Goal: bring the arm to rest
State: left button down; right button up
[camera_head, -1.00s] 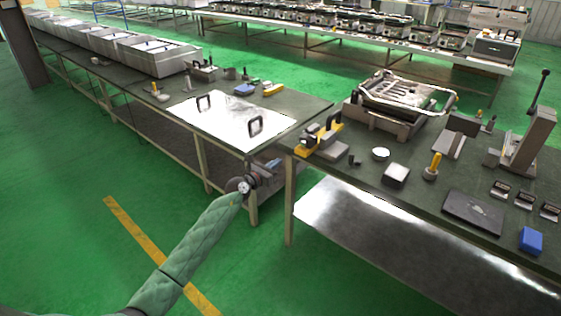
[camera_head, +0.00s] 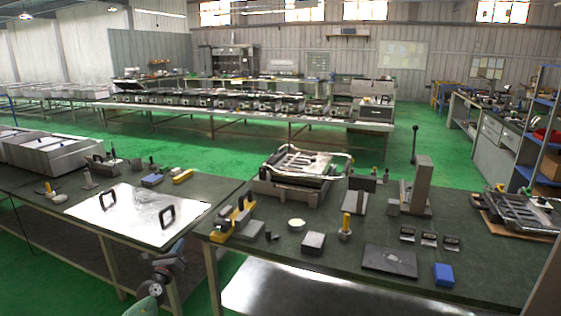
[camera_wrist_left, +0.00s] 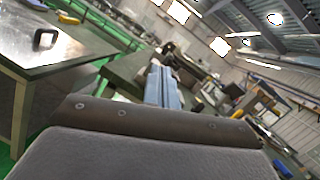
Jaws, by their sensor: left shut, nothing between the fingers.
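My left gripper (camera_head: 175,249) shows at the bottom left of the head view, in front of the near workbench and just below the edge of its tabletop. Its blue fingers are shut with nothing between them. The fingers also show in the left wrist view (camera_wrist_left: 163,87), pointing away from the camera, apart from any object. Only the wrist end and a bit of the green sleeve of my left arm are in the head view. My right gripper is not in view.
A metal plate with two black handles (camera_head: 139,214) lies on the left bench. The right bench (camera_head: 290,262) holds a heating element in a fixture (camera_head: 300,170), a black plate (camera_head: 390,260), a blue box (camera_head: 443,275) and small blocks. Green floor (camera_head: 215,150) is clear behind the benches.

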pick_arm(q)
jog(key=s+a+r+n+y, duration=0.2)
jog(key=a+r+n+y, duration=0.4)
jog(key=n+y, duration=0.7)
jog(key=s+d+f+n+g+h, duration=0.3)
jog(key=s+d+f+n+g, duration=0.25)
jog(key=s+f, duration=0.3)
jog(key=s+d+f+n+g+h, duration=0.2)
jog(key=s+d+f+n+g, duration=0.3)
jog(key=s+f, duration=0.4)
jog(key=s+d+f+n+g+h, duration=0.3)
jog(key=s+d+f+n, duration=0.3)
jog(key=f, duration=0.5)
jog(key=s+d+f+g+h, duration=0.1)
jog(key=s+d+f, duration=0.2)
jog(key=s, duration=0.8)
jog(key=s+d+f+n+g+h, duration=0.1)
jog(key=s+d+f+g, duration=0.1)
jog(key=s+f, duration=0.5)
jog(key=s+d+f+n+g, duration=0.1)
jog(key=s+d+f, duration=0.4)
jog(key=s, duration=0.9)
jog(key=shift+s+g+h, duration=0.35)
jog(key=shift+g+h, duration=0.05)
jog(key=shift+g, duration=0.25)
